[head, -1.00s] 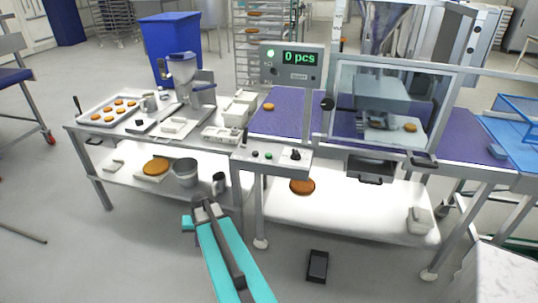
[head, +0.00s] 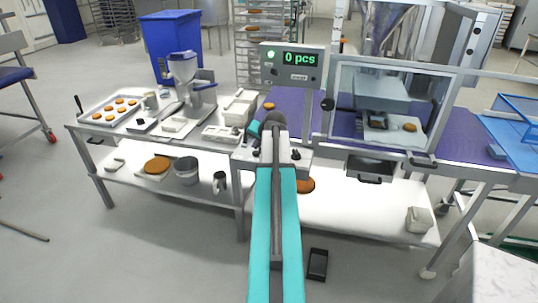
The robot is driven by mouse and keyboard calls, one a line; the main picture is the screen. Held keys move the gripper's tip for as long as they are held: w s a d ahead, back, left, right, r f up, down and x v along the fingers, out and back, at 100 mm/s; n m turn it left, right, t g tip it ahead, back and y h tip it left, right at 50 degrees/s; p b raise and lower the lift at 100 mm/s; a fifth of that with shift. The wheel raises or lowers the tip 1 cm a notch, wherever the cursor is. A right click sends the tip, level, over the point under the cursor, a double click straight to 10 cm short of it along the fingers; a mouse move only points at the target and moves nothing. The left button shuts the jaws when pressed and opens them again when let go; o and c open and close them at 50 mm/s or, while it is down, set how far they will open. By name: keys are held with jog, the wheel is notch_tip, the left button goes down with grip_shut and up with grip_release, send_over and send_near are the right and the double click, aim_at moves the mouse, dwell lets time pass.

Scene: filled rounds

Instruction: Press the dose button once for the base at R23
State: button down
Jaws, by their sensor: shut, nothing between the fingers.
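The dosing machine's control panel (head: 306,162) is at the front edge of the belt frame, mostly covered by my arm. Its dark knob (head: 296,154) shows right of my arm; the small buttons are hidden or too small to tell. My gripper (head: 255,128) is over the panel at the arm's far end, shut and empty; its fingertips are largely hidden, so I cannot tell contact. The display (head: 299,59) reads "0 pcs" beside a lit green lamp (head: 271,54). A round brown base (head: 410,127) sits inside the guarded dosing station. No R23 marking is readable.
Another base (head: 268,106) lies on the purple belt (head: 291,97) behind my gripper. The left table holds a tray of bases (head: 88,114), a grey dispenser (head: 188,84) and several small boxes. A clear guard (head: 391,100) encloses the dosing station at right.

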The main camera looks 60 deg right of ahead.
jog(key=s+d+r+m+h, duration=0.1)
jog(key=s+d+r, duration=0.2)
jog(key=d+r, duration=0.2)
jog(key=shift+s+r, duration=0.3)
jog(key=shift+r, duration=0.1)
jog(key=shift+f, duration=0.15)
jog(key=shift+f+b, duration=2.35)
jog(key=shift+f, duration=1.9)
jog(key=shift+a+f+b, duration=0.1)
jog(key=shift+f+b, duration=0.5)
jog(key=shift+f, duration=0.4)
jog(key=shift+r, duration=0.15)
jog(key=shift+r+p, duration=0.55)
jog(key=shift+r, duration=0.25)
jog(key=shift+r, duration=0.15)
